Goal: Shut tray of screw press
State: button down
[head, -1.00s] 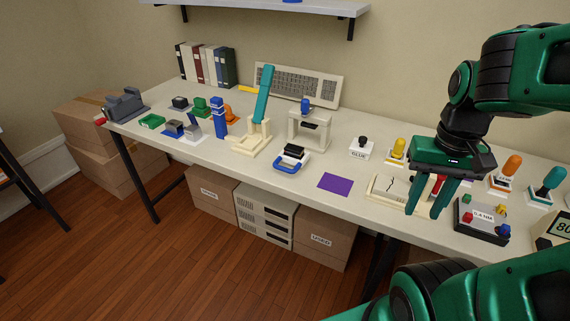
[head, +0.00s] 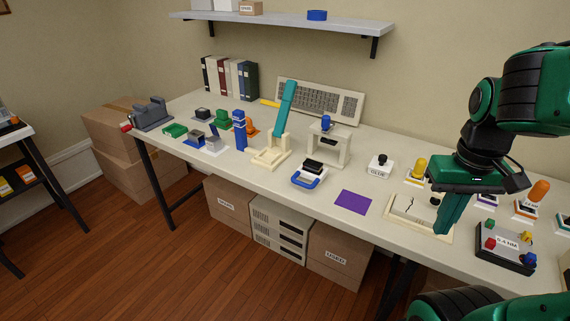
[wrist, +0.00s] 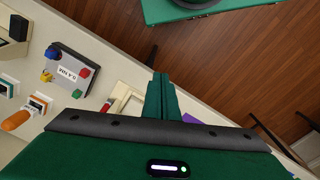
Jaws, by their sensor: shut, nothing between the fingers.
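The screw press (head: 345,148) is a cream arch frame with a blue knob on top, near the middle of the table in the head view. Its tray (head: 297,178), pale with a blue handle (head: 304,183) and a dark block on it, stands pulled out at the front of the frame. My gripper (head: 443,230) is shut and empty, to the right of the press and well apart from it, in front of a cream framed panel. In the wrist view my gripper fingers (wrist: 161,82) are together, and the press is not visible there.
A purple mat (head: 353,202) lies between the tray and my gripper. A glue stamp (head: 380,166) stands behind it. A dark box with coloured knobs (head: 505,255) is at right. A teal-armed cream device (head: 272,158) stands left of the press. A shelf (head: 290,28) hangs above.

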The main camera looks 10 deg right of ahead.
jog(key=w+a+f+n+t+h, duration=0.1)
jog(key=w+a+n, duration=0.4)
jog(key=w+n, duration=0.35)
jog(key=w+a+n+h, duration=0.2)
jog(key=w+a+n, duration=0.2)
jog(key=w+n, duration=0.45)
jog(key=w+a+f+n+t, duration=0.15)
jog(key=w+a+n, duration=0.25)
jog(key=a+n, duration=0.4)
jog(key=w+a+f+n+t, duration=0.15)
jog(key=w+a+n, duration=0.35)
jog(key=a, duration=0.6)
jog(key=shift+n, duration=0.6)
jog(key=x, duration=0.6)
jog(key=s+d+x, duration=0.1)
jog(key=x, duration=0.2)
jog(key=shift+w+f, duration=0.15)
jog(key=shift+f, duration=0.25)
jog(key=shift+w+d+r, duration=0.1)
jog(key=shift+w+d, duration=0.95)
jog(key=shift+w, duration=0.05)
jog(key=shift+w+d+r, duration=0.1)
jog(key=shift+w+d, duration=0.25)
jog(key=shift+w, duration=0.05)
